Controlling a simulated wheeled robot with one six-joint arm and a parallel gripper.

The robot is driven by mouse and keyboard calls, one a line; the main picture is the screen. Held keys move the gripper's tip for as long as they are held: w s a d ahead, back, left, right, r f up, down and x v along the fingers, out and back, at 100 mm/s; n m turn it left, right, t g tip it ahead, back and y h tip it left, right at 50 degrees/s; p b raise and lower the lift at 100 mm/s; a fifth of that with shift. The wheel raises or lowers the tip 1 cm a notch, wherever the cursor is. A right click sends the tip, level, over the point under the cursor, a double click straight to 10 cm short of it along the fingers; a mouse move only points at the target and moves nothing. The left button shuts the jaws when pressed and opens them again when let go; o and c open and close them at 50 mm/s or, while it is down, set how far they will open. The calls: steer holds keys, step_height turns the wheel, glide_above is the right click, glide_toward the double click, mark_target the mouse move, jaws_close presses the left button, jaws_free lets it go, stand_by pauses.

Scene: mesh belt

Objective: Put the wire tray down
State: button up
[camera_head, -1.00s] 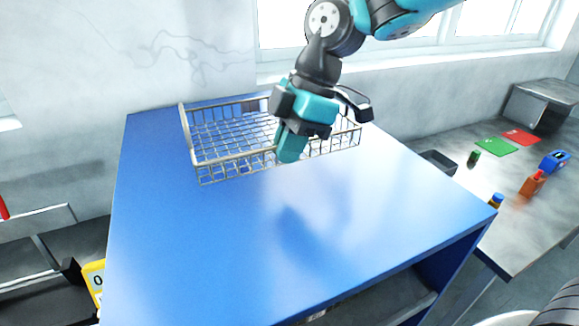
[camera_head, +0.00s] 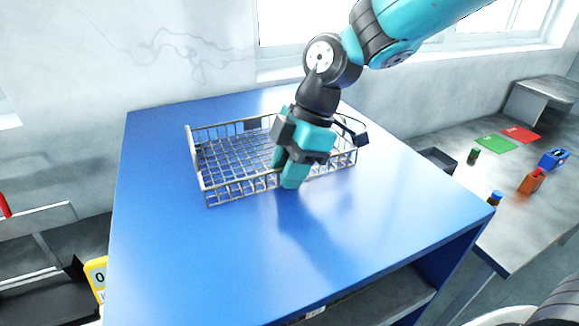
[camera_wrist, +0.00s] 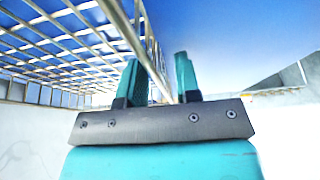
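The wire tray (camera_head: 236,189) is a silver mesh basket over the far part of the blue tabletop (camera_head: 200,270). It looks nearly level. My gripper (camera_head: 287,180) is at the tray's near long side, fingers pointing down. In the wrist view the fingers (camera_wrist: 160,82) stand on either side of the tray's rim and wall (camera_wrist: 122,22), with the rim between them. The tray has moved together with the gripper, so they appear shut on it. Its mesh floor shows no contents. I cannot tell whether its underside touches the tabletop.
The near half of the blue tabletop is clear. A grey side table (camera_head: 530,215) at right holds green (camera_head: 497,143) and red (camera_head: 521,134) mats, a dark bin (camera_head: 437,159) and several small bottles. A wall with windows stands behind.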

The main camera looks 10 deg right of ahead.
steer(key=shift+r, duration=0.3)
steer(key=v, duration=1)
steer(key=shift+w+d+r+b, duration=0.1)
steer(key=shift+d+r+b, duration=0.1)
steer(key=shift+r+b, duration=0.2)
steer(key=s+f+m, duration=0.2)
steer(key=s+m, duration=0.2)
steer(key=s, duration=0.2)
steer(key=s+d+f+m, duration=0.1)
steer(key=s+f+m, duration=0.1)
steer(key=s+m, duration=0.2)
steer(key=s+f+m, duration=0.3)
steer(key=s+m, duration=0.2)
steer(key=s, duration=0.3)
steer(key=shift+s+d+t, duration=0.1)
steer(key=shift+d+t, duration=0.2)
steer(key=shift+t, duration=0.1)
